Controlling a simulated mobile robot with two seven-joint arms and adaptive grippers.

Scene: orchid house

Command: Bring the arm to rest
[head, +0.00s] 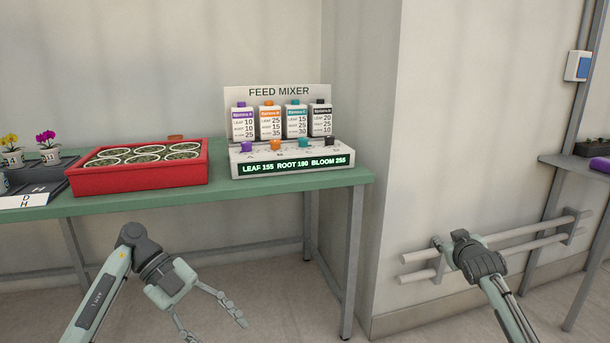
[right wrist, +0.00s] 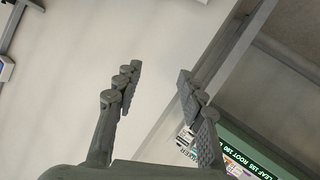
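My left arm comes in from the left in the head view, and my left gripper (head: 213,324) hangs low in front of the green table. Its fingers are spread, with nothing between them. My right arm (head: 508,308) comes in from the lower right and reaches up in front of the wall rails. Its fingers cannot be made out there. In the right wrist view my right gripper (right wrist: 160,72) has its fingers apart, with only pale wall showing between them. Neither gripper touches anything that I can see.
The green table (head: 230,196) bears a red tray (head: 140,178) of several round pots and the feed mixer (head: 290,170), whose display is lit. Pale rails (head: 525,236) run along the right wall. A dark shelf (head: 575,168) stands at the far right. Floor is free below the table.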

